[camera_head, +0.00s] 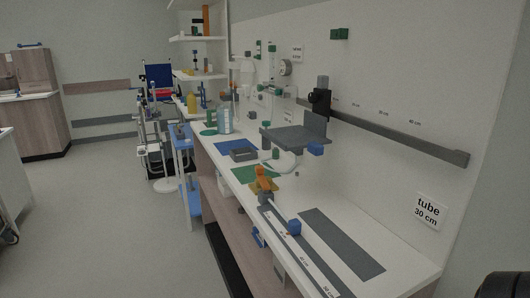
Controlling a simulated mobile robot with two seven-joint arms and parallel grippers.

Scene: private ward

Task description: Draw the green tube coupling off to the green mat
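A green mat (250,174) lies on the long bench, partly covered by an orange and yellow fixture. A second, smaller green mat (209,132) lies further back. A small green piece (276,153) sits beside a pale curved tube (291,166) below the grey shelf; it looks like a coupling, but it is too small to be sure. Other green pieces are on the wall, one a green block (340,34) high up. Neither gripper shows. A dark rounded shape at the bottom right corner may be part of my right arm.
The orange and yellow fixture (264,181) stands near the bench's front edge. A blue mat (236,147) carries a grey box (243,155). Dark strips cover the near bench. Floor at left is clear.

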